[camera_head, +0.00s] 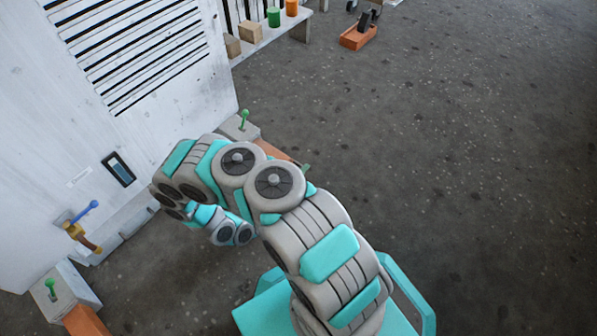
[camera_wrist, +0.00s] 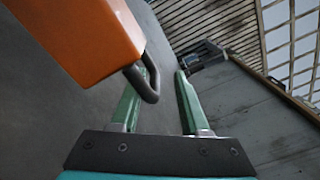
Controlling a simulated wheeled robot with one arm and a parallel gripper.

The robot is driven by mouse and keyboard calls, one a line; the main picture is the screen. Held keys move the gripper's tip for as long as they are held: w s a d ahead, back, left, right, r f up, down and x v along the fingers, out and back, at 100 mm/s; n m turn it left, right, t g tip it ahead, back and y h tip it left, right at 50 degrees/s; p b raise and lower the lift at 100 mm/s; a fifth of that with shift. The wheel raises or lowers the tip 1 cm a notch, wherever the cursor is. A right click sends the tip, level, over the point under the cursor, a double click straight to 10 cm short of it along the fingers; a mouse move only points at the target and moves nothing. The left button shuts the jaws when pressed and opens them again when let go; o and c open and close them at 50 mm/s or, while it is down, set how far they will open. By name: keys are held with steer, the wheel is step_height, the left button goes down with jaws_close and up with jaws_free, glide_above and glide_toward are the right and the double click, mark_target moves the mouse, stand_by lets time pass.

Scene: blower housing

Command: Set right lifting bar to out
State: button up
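Two orange bars jut from pale blocks at the foot of the white housing in the head view: one at upper right (camera_head: 271,149), partly behind my arm, and one at lower left (camera_head: 85,321), cut off by the frame edge. In the wrist view an orange bar end (camera_wrist: 82,40) with a dark grey loop handle (camera_wrist: 151,92) fills the upper left. My gripper (camera_wrist: 166,72) is open. The loop overlaps its left finger in the picture, and I see no grip on it. The right finger is clear of the loop. My arm mostly hides the gripper in the head view.
The white housing (camera_head: 150,100) has a blue lever (camera_head: 84,211) and a small dark window (camera_head: 119,169). Green pins stand on the blocks, at upper right (camera_head: 244,118) and lower left (camera_head: 51,287). A bench with blocks and cylinders is behind.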

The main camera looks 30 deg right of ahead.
steer(key=shift+a+f, duration=0.1)
steer(key=shift+f, duration=0.05)
steer(key=shift+a, duration=0.25)
steer(key=p+v, duration=0.1)
steer(key=v, duration=0.5)
steer(key=shift+s+a, duration=0.25)
steer(key=shift+a, duration=0.3)
